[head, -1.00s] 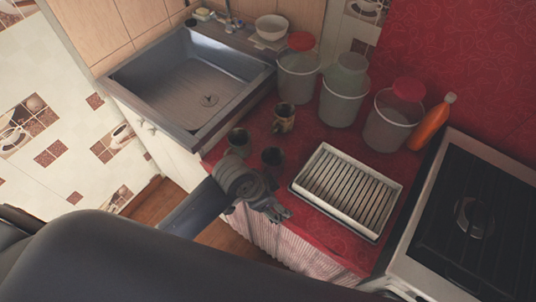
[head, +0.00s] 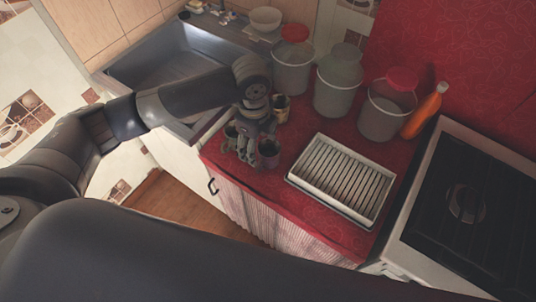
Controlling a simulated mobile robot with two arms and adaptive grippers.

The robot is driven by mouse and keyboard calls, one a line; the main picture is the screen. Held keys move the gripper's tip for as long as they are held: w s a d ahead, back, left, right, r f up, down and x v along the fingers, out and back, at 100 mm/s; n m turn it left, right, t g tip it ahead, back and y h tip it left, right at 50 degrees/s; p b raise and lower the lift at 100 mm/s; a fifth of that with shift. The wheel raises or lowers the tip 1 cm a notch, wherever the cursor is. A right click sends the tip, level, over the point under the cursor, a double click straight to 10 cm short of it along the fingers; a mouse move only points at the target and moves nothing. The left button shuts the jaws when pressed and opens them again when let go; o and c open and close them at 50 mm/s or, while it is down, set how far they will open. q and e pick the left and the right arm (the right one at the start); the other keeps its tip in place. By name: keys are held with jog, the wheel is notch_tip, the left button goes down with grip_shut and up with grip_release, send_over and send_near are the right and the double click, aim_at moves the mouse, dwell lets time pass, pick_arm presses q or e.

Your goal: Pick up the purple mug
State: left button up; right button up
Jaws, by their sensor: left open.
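The purple mug (head: 269,153) looks dark and stands upright near the front edge of the red counter. My left gripper (head: 247,155) points down just left of it, open, with its fingers between it and a dark green mug (head: 231,134). One finger is very close to the purple mug's left side; I cannot tell whether it touches or overlaps the rim. My right gripper is not in view.
A brown-yellow mug (head: 282,106) stands just behind. A white dish rack (head: 341,180) lies to the right. Several lidded buckets (head: 337,92) and an orange bottle (head: 424,112) line the back. The sink (head: 150,70) is left and the stove (head: 465,205) right.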

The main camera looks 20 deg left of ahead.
aim_at(260, 161)
pick_arm(q)
notch_tip(260, 161, down, 5)
jog(key=shift+w+f+p, duration=0.1)
jog(key=shift+p, duration=0.3)
jog(key=f, duration=0.2)
jog(key=f+p, duration=0.1)
jog(key=f, duration=0.1)
jog(key=shift+w+d+f+p, duration=0.15)
jog(key=shift+d+f+p, duration=0.05)
jog(key=shift+f+p, duration=0.1)
jog(key=shift+f, duration=0.45)
jog(key=c, duration=1.6)
jog(key=shift+r, duration=0.2)
